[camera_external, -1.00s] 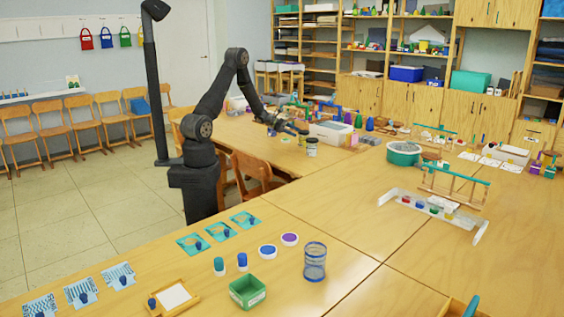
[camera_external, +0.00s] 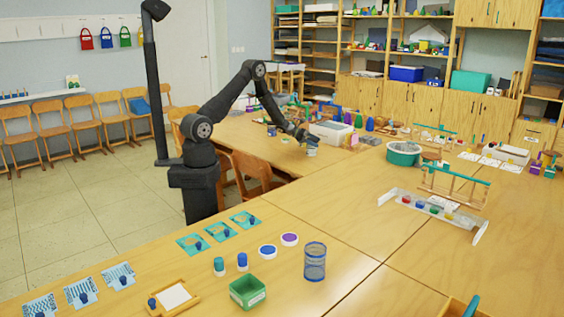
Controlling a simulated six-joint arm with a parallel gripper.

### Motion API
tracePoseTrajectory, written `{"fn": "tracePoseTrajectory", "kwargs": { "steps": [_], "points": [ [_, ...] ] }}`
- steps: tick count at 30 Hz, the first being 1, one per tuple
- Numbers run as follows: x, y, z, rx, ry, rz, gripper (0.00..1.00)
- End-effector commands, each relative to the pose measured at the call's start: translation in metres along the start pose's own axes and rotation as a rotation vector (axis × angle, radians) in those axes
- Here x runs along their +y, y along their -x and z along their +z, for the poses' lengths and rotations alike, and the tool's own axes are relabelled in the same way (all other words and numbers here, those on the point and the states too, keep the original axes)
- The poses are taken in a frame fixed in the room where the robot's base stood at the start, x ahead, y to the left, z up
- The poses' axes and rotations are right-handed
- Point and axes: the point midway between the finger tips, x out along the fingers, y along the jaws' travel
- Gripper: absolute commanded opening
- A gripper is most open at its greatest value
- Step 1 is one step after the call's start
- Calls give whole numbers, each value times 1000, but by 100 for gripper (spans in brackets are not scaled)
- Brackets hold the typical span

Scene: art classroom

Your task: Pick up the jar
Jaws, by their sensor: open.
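A small pale jar (camera_external: 311,151) stands on the far wooden table, near its front right part. My gripper (camera_external: 308,141) is open and comes down at the jar's top from the upper left. Its fingers cover the upper part of the jar. From this distance I cannot tell whether the fingers touch the jar or are around it.
A white bin (camera_external: 331,132) stands just behind the jar, with several coloured bottles to its right. A small container (camera_external: 285,139) stands to the left of the jar. A wooden chair (camera_external: 252,172) is at the table's front edge. The tabletop left of the jar is mostly clear.

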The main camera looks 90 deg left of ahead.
Motion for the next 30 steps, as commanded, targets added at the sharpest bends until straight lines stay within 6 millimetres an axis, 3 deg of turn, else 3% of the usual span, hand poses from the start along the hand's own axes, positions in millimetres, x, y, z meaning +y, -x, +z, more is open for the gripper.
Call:
{"fn": "tracePoseTrajectory", "kwargs": {
  "steps": [6, 15, 23, 30],
  "points": [
    [0, -2, 0, -1, 0, 1, 92],
    [1, -1, 1, -1, 0, 1, 36],
    [1, -1, 2, -1, 0, 1, 36],
    [1, 6, 20, -3, -2, 3, 36]
  ]
}}
